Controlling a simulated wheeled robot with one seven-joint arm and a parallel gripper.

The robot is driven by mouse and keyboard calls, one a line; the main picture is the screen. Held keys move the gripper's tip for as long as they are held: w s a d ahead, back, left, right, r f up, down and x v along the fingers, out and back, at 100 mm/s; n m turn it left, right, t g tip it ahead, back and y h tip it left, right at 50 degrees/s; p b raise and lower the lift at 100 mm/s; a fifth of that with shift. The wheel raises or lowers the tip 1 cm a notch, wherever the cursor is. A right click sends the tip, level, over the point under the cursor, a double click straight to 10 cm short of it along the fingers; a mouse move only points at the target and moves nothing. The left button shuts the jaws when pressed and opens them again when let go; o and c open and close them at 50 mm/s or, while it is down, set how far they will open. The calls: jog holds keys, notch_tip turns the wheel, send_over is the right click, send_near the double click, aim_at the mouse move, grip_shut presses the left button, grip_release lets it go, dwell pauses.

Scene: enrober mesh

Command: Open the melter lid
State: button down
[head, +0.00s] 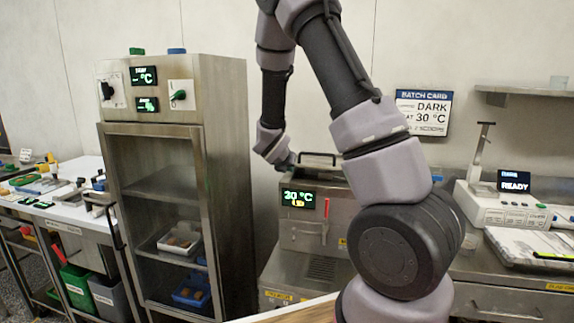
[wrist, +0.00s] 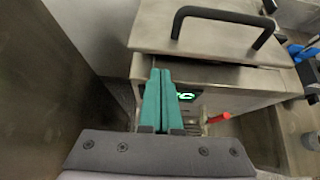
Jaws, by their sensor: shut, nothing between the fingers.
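The melter (head: 318,225) is a steel box with a green display reading 30 °C, left of my arm in the head view. Its steel lid (wrist: 165,30) has a black bar handle (wrist: 222,14) in the wrist view; the handle also shows in the head view (head: 318,155). A thin dark gap runs under the lid's front edge; I cannot tell whether the lid is raised. My gripper (wrist: 158,72) has teal fingers, shut together and empty. The fingertips are by the left part of the lid's front edge, apart from the handle; contact is unclear. My arm hides the melter's right side.
A tall steel cabinet (head: 225,150) stands close on the left of the melter. A red-handled tap (wrist: 220,117) sticks out of the melter's front. A counter with a scale-like device (head: 500,208) is on the right. A batch card (head: 422,112) hangs on the wall.

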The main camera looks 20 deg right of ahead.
jog(key=w, duration=0.1)
jog(key=w+d, duration=0.2)
jog(key=shift+w+d+r, duration=0.25)
jog(key=shift+w+r, duration=0.05)
jog(key=shift+w, duration=0.05)
jog(key=shift+w+d+r, duration=0.15)
jog(key=shift+r, duration=0.45)
jog(key=shift+r, duration=0.25)
jog(key=w+d+r, duration=0.5)
jog(key=w+r, duration=0.3)
jog(key=r, duration=0.3)
jog(key=w+d+r, duration=0.6)
jog(key=w+r, duration=0.3)
jog(key=r, duration=0.3)
jog(key=shift+d, duration=0.25)
jog(key=shift+s, duration=0.1)
